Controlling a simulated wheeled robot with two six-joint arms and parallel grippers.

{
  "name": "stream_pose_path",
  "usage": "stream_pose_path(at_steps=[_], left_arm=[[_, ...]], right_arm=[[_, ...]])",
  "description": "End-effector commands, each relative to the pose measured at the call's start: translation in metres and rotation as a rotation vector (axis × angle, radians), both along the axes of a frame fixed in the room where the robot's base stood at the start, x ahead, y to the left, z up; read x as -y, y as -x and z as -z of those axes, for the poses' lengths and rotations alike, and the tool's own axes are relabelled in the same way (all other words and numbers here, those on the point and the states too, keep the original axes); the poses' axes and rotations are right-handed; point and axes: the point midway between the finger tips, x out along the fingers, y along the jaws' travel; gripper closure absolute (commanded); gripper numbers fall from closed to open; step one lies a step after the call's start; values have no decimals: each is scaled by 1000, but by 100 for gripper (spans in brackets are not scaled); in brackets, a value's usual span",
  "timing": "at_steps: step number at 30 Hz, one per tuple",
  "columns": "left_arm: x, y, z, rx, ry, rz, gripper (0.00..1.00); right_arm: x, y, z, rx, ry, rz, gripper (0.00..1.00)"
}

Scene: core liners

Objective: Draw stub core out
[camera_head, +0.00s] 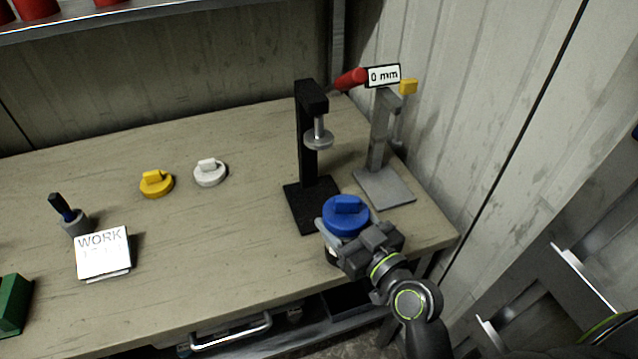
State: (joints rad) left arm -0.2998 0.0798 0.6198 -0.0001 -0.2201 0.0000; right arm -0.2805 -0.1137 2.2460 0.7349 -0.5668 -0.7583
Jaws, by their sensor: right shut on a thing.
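A round blue cap (346,219) with a raised grip bar tops a short item near the bench's front right edge. My right gripper (334,234) is shut on this blue-capped item, its fingers around it just below the cap. Most of the item's body is hidden by the cap and gripper, so I cannot tell whether a core is inside or whether it touches the bench. A yellow cap (156,184) and a white cap (209,173) lie apart on the bench. My left gripper is not in view.
A black press stand (306,150) and a grey stand (384,184) with a "0 mm" sign (384,76) stand behind my right gripper. A "WORK" sign (103,254), a pen holder (75,222) and a green block (13,304) are left. The bench's (215,260) middle front is clear.

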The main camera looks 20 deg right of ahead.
Motion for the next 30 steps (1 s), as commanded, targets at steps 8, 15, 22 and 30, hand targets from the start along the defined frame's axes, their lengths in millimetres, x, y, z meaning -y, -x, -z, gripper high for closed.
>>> stream_pose_path(at_steps=[8, 15, 22, 30], left_arm=[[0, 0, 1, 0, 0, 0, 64], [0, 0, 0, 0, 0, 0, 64], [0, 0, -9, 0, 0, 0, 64], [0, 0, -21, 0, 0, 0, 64]], right_arm=[[0, 4, -2, 3, -1, 1, 59], [0, 4, -3, 4, -1, 1, 59], [0, 4, -14, 4, 0, 1, 59], [0, 4, -27, 4, 0, 1, 59]])
